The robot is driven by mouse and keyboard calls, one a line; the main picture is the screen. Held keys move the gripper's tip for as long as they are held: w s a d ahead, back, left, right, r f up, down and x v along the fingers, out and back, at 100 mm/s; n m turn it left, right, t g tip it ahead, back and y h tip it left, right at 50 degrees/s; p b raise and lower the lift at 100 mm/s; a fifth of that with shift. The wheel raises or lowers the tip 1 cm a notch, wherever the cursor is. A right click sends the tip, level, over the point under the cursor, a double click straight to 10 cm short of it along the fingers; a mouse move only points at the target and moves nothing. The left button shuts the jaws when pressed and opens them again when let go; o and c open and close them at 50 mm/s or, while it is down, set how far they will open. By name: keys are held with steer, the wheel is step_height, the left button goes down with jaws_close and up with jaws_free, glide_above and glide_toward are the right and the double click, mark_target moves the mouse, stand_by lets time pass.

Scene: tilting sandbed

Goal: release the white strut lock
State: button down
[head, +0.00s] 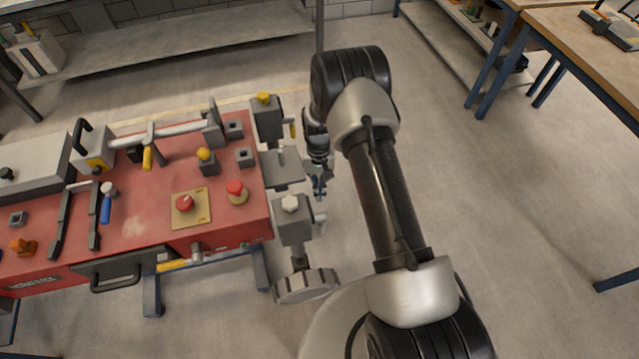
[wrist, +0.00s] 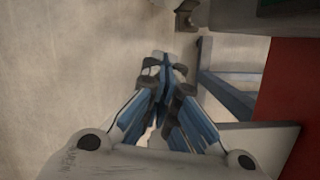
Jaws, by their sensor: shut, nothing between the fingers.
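The white strut lock (head: 290,203) appears as a white knob on a grey block at the near right corner of the red bench. A short pale lever (head: 320,218) sticks out from the block's right side. My gripper (head: 319,188) is beyond the block in the head view, just off the bench's right side, pointing down. In the wrist view its blue fingers (wrist: 166,68) are together and hold nothing. The gripper looks apart from the knob and lever. I cannot identify the white lock in the wrist view.
A similar grey block with a yellow knob (head: 263,97) stands at the far right corner. A grey plate (head: 283,168) juts out between the blocks. A round grey wheel (head: 306,286) sits below the near block.

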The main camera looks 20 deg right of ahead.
mark_target(322, 225)
steer(key=shift+s+a+f+b, duration=0.2)
steer(key=shift+s+f, duration=0.4)
steer(key=shift+s, duration=0.2)
steer(key=shift+s+a+f+b, duration=0.15)
steer(key=shift+s+f, duration=0.4)
steer(key=shift+s, duration=0.2)
steer(key=shift+s+a+f+b, duration=0.2)
steer(key=shift+s+f, duration=0.4)
steer(key=shift+s, duration=0.2)
steer(key=shift+s, duration=0.2)
steer(key=shift+f+g, duration=0.15)
steer(key=shift+g, duration=0.25)
